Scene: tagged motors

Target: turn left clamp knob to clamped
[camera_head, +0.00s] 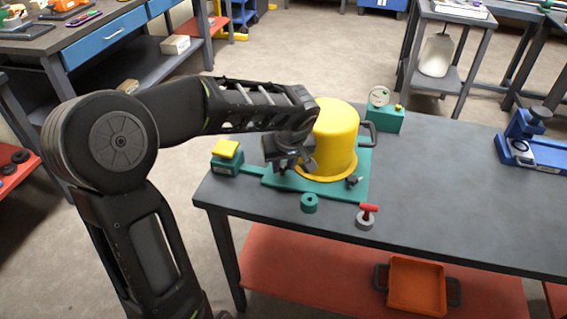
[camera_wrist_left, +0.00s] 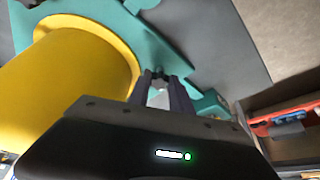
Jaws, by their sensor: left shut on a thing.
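A yellow motor housing (camera_head: 333,140) stands upright on a teal base plate (camera_head: 362,187) on the grey table. My left gripper (camera_head: 283,168) points down beside the housing's left side, over the plate. In the left wrist view its fingers (camera_wrist_left: 160,88) are shut on the small dark left clamp knob (camera_wrist_left: 159,74), mostly hidden between the fingertips. The knob's exact angle cannot be told. The housing (camera_wrist_left: 65,85) and plate (camera_wrist_left: 165,40) also show there. A second dark clamp knob (camera_head: 354,181) sits at the housing's front right. My right gripper is not in view.
A teal box with a yellow top (camera_head: 227,158) stands left of the plate. A teal gauge box (camera_head: 384,116) is behind right. The table's right middle is clear; a blue vise (camera_head: 530,140) stands far right.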

